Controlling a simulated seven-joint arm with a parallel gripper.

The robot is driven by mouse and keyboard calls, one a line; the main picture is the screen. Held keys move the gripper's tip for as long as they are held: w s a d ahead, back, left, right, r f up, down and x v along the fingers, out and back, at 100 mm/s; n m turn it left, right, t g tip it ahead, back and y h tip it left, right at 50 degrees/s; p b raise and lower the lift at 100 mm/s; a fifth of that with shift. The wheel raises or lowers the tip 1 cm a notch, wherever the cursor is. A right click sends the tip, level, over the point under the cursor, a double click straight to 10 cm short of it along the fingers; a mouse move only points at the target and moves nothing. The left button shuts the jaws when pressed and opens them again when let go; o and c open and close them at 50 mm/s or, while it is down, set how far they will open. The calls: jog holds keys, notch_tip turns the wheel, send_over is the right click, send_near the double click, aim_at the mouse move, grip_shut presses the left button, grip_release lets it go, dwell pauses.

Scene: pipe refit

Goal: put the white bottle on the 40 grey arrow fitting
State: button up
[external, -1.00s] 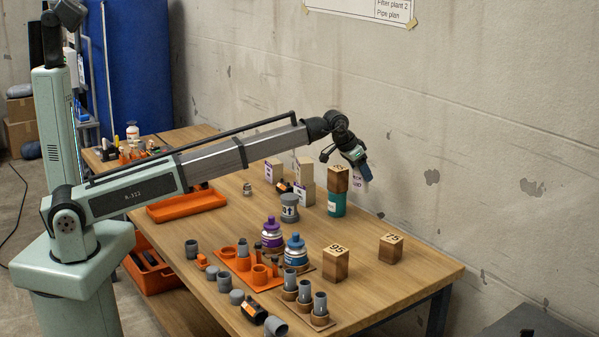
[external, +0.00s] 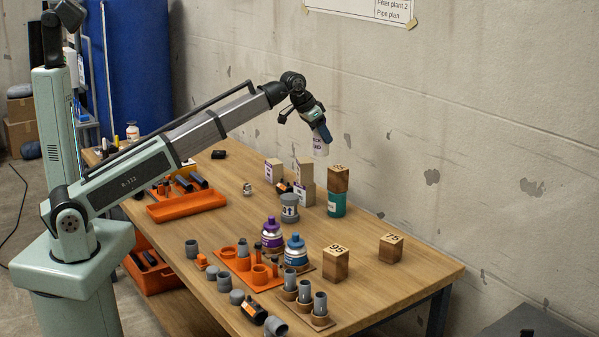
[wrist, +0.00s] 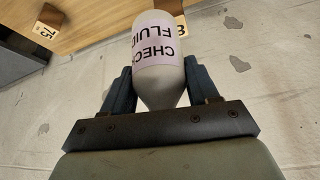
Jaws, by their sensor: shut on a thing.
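My gripper (external: 321,134) is shut on the white bottle (external: 320,148) and holds it in the air above the far side of the table. In the wrist view the bottle (wrist: 158,85) sits between both fingers, its pale label reading "CHECK FLUID" upside down. The grey arrow fitting (external: 289,211) stands upright on the table, with a white panel and dark arrows on its side. It is below and to the left of the bottle, well apart from it. The number 40 is too small to read.
A teal can with a wooden block on top (external: 337,200) stands right of the fitting. White boxes (external: 304,183) stand behind it. Purple (external: 271,237) and blue (external: 295,251) bottles stand in front. Blocks marked 95 (external: 336,263) and 75 (external: 391,247) stand further right.

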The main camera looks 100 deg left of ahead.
jog(key=s, duration=1.1)
send_over(290, 196)
jog(key=shift+f, duration=7.65)
jog(key=shift+f, duration=0.15)
jog(key=o, duration=1.2)
jog(key=v, duration=1.2)
jog(key=shift+a, duration=0.1)
